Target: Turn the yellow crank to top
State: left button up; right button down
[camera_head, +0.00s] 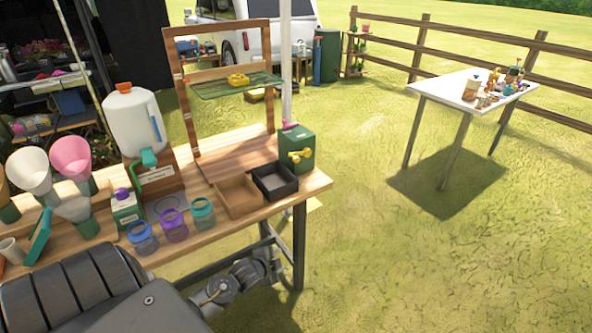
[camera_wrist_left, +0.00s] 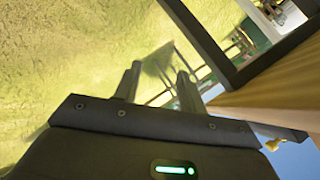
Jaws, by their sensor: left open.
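The yellow crank (camera_head: 300,155) sits on the front face of a small green box (camera_head: 297,140) at the right end of the wooden table. It is small in the head view, and which way its handle points is hard to tell. My left gripper (camera_head: 268,265) is below the table's front right edge, lower than the crank and apart from it. In the left wrist view the left gripper (camera_wrist_left: 157,80) has its fingers spread with nothing between them. My right gripper is not in view.
The wooden table (camera_head: 245,205) has a metal leg (camera_head: 299,245) close to my left gripper. A black tray (camera_head: 275,182) and a wooden tray (camera_head: 238,195) stand beside the green box. Several jars stand further left. Open grass lies to the right.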

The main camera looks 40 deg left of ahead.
pick_arm(q)
jog(key=w+r+m+t+b, duration=0.1)
jog(key=w+r+m+t, duration=0.15)
jog(key=r, duration=0.55)
jog(key=m+t+b, duration=0.1)
jog(key=m+t, duration=0.4)
jog(key=m, duration=0.1)
send_near(296, 162)
jog(key=shift+w+a+r+p, duration=0.1)
jog(key=shift+w+a+p, duration=0.15)
jog(key=shift+w, duration=1.5)
jog(key=shift+w+a+p, duration=0.1)
jog(key=shift+w+a, duration=0.15)
jog(key=shift+w, duration=1.55)
jog(key=shift+w+a+p, duration=0.2)
jog(key=shift+w+a, duration=0.05)
jog(key=shift+w, duration=1.5)
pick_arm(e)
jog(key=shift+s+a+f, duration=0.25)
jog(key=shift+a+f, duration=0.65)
pick_arm(q)
jog(key=shift+c, duration=0.2)
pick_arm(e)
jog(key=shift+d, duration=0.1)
pick_arm(q)
grip_shut()
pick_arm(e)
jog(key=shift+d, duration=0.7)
